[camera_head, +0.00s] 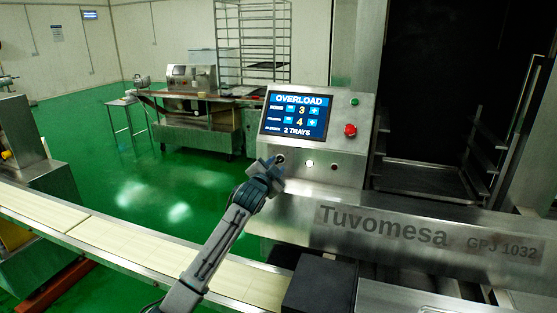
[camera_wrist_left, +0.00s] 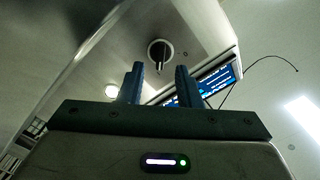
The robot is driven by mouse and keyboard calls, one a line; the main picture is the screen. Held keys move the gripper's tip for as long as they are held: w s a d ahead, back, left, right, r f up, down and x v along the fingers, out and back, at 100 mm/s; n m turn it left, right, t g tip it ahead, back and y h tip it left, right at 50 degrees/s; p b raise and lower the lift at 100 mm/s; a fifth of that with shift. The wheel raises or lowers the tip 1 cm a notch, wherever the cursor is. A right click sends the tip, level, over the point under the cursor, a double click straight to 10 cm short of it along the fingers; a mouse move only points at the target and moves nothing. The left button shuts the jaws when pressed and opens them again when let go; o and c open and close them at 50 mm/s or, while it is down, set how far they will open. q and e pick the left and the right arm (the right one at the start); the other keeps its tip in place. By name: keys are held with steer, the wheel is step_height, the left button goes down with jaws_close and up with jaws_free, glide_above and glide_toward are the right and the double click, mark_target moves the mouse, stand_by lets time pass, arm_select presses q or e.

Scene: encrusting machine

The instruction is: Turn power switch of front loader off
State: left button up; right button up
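The power switch is a round black rotary knob (camera_wrist_left: 160,52) with a lighter pointer, on the metal panel in the left wrist view. In the head view the switch (camera_head: 281,158) shows only partly, behind my gripper at the panel's lower left. My left gripper (camera_head: 272,164) is close in front of it. In the left wrist view the two fingers (camera_wrist_left: 158,84) stand apart with nothing between them, and the knob lies just beyond their tips, apart from them. The front loader's control panel (camera_head: 352,108) carries a lit screen (camera_head: 297,115) reading OVERLOAD. My right gripper is not in view.
A red button (camera_head: 350,130) and a green one (camera_head: 354,102) sit right of the screen. A conveyor (camera_head: 100,238) with pale slabs runs at lower left. Green floor (camera_head: 90,125) is open behind.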

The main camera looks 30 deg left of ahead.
mark_target(279, 161)
arm_select(q)
steer(key=shift+x, duration=1.15)
steer(key=shift+w+a+p, duration=0.1)
steer(key=shift+w+p, duration=0.2)
steer(key=shift+w, duration=0.25)
steer(key=shift+c, duration=0.4)
jaws_close()
